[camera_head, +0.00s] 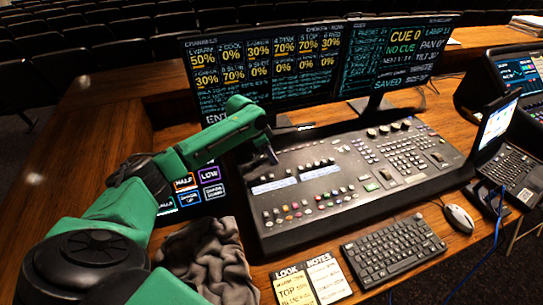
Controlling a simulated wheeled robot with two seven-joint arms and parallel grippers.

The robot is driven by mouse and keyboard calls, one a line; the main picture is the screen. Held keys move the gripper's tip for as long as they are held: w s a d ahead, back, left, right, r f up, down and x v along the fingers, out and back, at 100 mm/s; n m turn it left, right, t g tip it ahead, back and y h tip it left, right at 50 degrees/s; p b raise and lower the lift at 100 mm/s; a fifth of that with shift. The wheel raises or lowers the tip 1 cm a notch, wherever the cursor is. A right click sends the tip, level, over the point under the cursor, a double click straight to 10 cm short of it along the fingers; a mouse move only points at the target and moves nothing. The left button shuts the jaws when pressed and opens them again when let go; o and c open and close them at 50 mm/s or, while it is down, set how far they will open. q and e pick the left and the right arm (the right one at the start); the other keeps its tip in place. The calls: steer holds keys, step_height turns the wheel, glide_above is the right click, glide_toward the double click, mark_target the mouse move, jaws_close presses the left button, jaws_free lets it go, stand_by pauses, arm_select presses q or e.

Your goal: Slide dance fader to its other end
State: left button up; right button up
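The grey mixing desk (335,212) stands on the wooden table. It carries rows of knobs, coloured buttons and small sliders. I cannot tell which control is the dance fader; the labels are too small to read. My green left arm comes in from the left, and my dark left gripper (266,158) hangs over the desk's back left corner. The gripper hides part of that corner. I cannot tell whether its fingers are apart or whether they touch the desk. My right gripper does not show.
Two monitors (262,75) stand behind the desk. A touch panel (196,187) and a crumpled grey cloth (208,262) lie left of the desk. Note cards (296,287), a keyboard (393,250) and a mouse (459,217) lie in front. A tilted screen (498,122) stands at right.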

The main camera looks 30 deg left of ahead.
arm_select(q)
steer(key=shift+s+a+f, duration=0.1)
steer(key=shift+s+f, duration=0.05)
steer(key=shift+f, duration=0.1)
steer(key=b+v, duration=0.2)
steer(key=v, duration=1.2)
steer(key=shift+a+r, duration=0.25)
steer(key=shift+r, duration=0.05)
